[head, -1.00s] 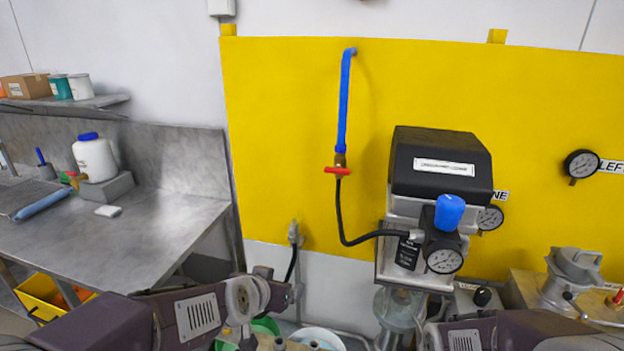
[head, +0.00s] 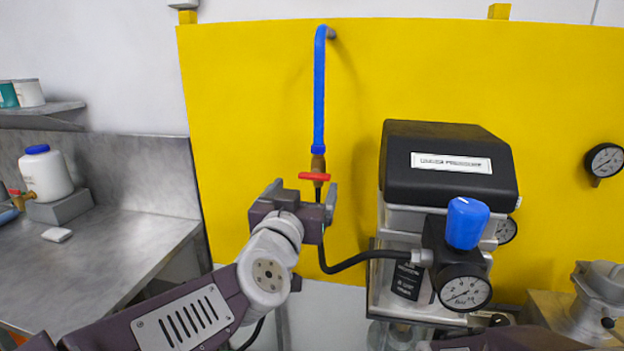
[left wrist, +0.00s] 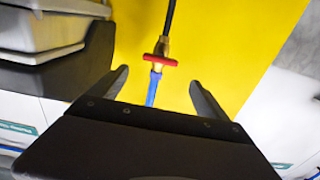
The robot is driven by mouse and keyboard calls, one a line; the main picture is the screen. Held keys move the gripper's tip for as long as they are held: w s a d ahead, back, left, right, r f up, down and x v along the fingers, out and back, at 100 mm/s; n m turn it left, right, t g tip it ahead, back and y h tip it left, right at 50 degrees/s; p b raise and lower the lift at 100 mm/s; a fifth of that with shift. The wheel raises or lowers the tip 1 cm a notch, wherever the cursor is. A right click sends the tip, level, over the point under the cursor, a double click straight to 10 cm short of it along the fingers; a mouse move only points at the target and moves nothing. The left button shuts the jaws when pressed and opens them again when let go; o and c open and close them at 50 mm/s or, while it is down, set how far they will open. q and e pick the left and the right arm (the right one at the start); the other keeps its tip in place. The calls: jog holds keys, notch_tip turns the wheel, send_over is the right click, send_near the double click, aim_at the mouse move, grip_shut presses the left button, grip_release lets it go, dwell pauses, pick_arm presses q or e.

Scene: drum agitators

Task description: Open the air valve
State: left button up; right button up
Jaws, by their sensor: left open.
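The air valve has a red handle (head: 314,177) set crosswise on a brass body (head: 318,162), below a blue pipe (head: 319,95) on the yellow panel. A black hose (head: 345,262) runs from under it to the regulator. My left gripper (head: 305,190) is raised just below and in front of the valve, open and empty. In the left wrist view the red handle (left wrist: 160,60) appears between and beyond the two fingertips (left wrist: 157,80), with no contact visible. The brass body and blue pipe also show there. My right gripper is not in view.
A black-topped unit (head: 448,165) with a blue knob (head: 466,222) and pressure gauge (head: 466,292) stands close to the right of the valve. A steel bench (head: 110,235) with a white bottle (head: 46,175) is at left. The panel left of the valve is clear.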

aim_at(313, 177)
pick_arm(q)
jog(key=w, duration=0.2)
jog(key=w+d, duration=0.1)
jog(key=w, duration=0.1)
jog(key=w+f, duration=0.1)
jog(key=w, duration=0.2)
jog(key=shift+d, duration=0.3)
jog(key=shift+w+r, duration=0.1)
jog(key=shift+w, duration=0.2)
jog(key=shift+r, duration=0.15)
jog(key=shift+c, duration=0.4)
jog(key=shift+w, duration=0.1)
jog(key=c, duration=1.3)
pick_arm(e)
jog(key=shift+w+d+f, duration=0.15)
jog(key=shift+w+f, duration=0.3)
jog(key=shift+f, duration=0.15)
